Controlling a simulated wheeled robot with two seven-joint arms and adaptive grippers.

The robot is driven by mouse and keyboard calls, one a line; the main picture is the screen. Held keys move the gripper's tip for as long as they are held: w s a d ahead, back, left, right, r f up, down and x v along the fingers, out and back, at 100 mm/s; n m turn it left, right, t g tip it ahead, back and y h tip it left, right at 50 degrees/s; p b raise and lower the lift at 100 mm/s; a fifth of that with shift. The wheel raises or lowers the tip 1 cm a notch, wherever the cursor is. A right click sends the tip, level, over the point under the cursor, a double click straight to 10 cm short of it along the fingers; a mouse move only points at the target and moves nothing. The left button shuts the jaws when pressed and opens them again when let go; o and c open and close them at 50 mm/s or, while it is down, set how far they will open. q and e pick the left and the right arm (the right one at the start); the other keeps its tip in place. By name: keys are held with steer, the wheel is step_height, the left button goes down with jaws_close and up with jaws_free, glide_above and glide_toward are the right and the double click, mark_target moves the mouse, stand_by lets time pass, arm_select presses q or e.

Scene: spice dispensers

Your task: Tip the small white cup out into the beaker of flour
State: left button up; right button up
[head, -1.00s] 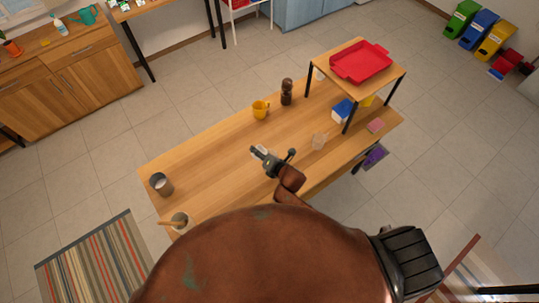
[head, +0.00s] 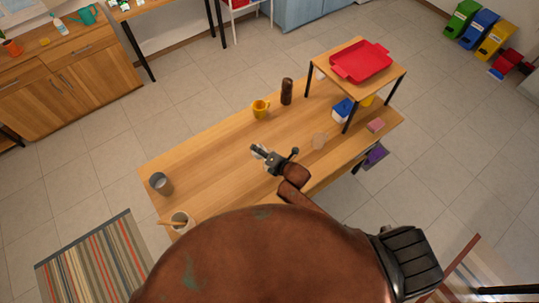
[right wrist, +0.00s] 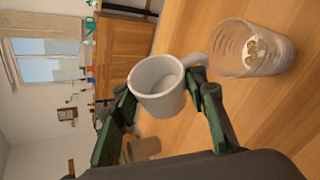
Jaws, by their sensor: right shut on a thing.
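My right gripper (head: 258,151) is above the middle of the wooden table in the head view. In the right wrist view the gripper (right wrist: 165,108) is shut on the small white cup (right wrist: 158,97), with a finger on either side. The cup's mouth shows and its inside looks plain pale; it leans compared with the beaker. The clear beaker (right wrist: 232,62) stands on the table beside the cup, apart from it, with pale matter and some brownish lumps inside. My left gripper is not in view.
A raised shelf with a red tray (head: 361,62) covers the right end. The table's middle left is clear.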

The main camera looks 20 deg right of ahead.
mark_target(262, 146)
steer(key=shift+d+r+m+y+b, duration=0.15)
steer(key=shift+r+m+y+b, duration=0.2)
steer(key=shift+m+y+b, duration=0.35)
stand_by(0.9)
steer(key=shift+w+d+r+m+y+b, duration=0.25)
steer(key=shift+d+m+y+b, duration=0.35)
steer(key=shift+b, duration=0.15)
stand_by(0.6)
steer(key=shift+f+b, duration=0.2)
steer(key=shift+b, duration=0.25)
steer(key=shift+d+f+m+y+b, duration=0.1)
steer(key=shift+f+m+y+b, duration=0.05)
steer(key=shift+m+y+b, duration=0.15)
steer(key=shift+d+f+m+y+b, duration=0.1)
steer(key=shift+f+m+y+b, duration=0.2)
steer(key=shift+b, duration=0.6)
steer(key=shift+w+d+r+m+y+b, duration=0.15)
steer(key=shift+m+y+b, duration=0.35)
steer(key=shift+b, duration=0.8)
steer(key=shift+d+r+m+t+y+b, duration=0.1)
steer(key=shift+d+m+t+y+b, duration=0.35)
steer(key=shift+b, duration=1.05)
steer(key=shift+r+m+g+y+b, duration=0.1)
steer(key=shift+m+y+b, duration=0.15)
steer(key=shift+m+b, duration=0.8)
